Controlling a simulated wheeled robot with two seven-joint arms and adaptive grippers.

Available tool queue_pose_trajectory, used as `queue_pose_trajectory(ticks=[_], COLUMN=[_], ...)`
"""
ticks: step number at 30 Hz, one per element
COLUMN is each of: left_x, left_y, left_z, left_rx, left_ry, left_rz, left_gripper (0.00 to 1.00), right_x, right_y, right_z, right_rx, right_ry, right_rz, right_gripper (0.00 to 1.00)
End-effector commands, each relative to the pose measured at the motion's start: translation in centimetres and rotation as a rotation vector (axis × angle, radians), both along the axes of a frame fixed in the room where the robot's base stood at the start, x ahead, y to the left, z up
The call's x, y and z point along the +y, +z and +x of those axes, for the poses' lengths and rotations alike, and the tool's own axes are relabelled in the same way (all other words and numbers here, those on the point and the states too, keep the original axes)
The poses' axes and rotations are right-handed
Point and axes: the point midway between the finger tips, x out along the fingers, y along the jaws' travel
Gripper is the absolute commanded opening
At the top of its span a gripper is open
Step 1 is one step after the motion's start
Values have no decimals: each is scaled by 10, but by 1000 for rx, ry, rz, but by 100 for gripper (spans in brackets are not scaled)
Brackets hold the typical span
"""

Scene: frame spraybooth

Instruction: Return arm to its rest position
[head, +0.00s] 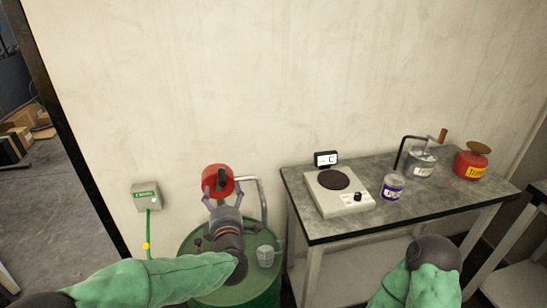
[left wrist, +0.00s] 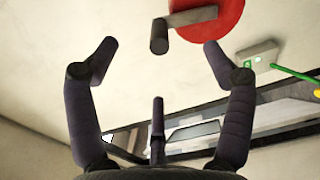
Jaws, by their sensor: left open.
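My left gripper (head: 217,192) is in front of a red round part with a dark handle (head: 219,180), above a green drum (head: 200,240). In the left wrist view my left gripper (left wrist: 155,60) has its fingers spread wide with nothing between them. The red round part (left wrist: 212,20) and its grey-black handle (left wrist: 160,36) lie beyond the fingertips at the top. In the head view the fingertips overlap the red part's lower edge; whether they touch it I cannot tell. My right arm (head: 425,275) shows at the bottom right, but its gripper is out of view.
A grey-topped table (head: 330,225) stands to the right, with a white hotplate (head: 340,203), a purple-labelled jar (head: 392,187), a grey pot with a crank (head: 421,162) and a red can (head: 472,163). A small cup (head: 265,256) sits on the drum. A green-labelled box (head: 146,196) is on the wall.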

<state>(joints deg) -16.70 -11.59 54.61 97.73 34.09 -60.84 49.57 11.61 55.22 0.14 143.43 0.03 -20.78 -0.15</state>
Motion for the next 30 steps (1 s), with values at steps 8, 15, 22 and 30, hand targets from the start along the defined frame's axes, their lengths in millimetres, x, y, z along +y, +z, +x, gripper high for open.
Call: queue_pose_trajectory(ticks=[8, 15, 22, 30], left_x=[-7, -17, -25, -37], left_y=[-66, -181, -282, -371], left_z=[4, -20, -80, -189], left_rx=[195, 512, 786, 1040], left_ry=[-93, -306, -570, -959], left_rz=[157, 392, 562, 678], left_gripper=[82, 82, 82, 82], right_x=[0, 0, 0, 0], right_y=[8, 19, 30, 42], right_z=[0, 0, 0, 0], right_rx=[0, 0, 0, 0], right_ry=[0, 0, 0, 0], right_rz=[0, 0, 0, 0], right_gripper=[40, 40, 40, 40])
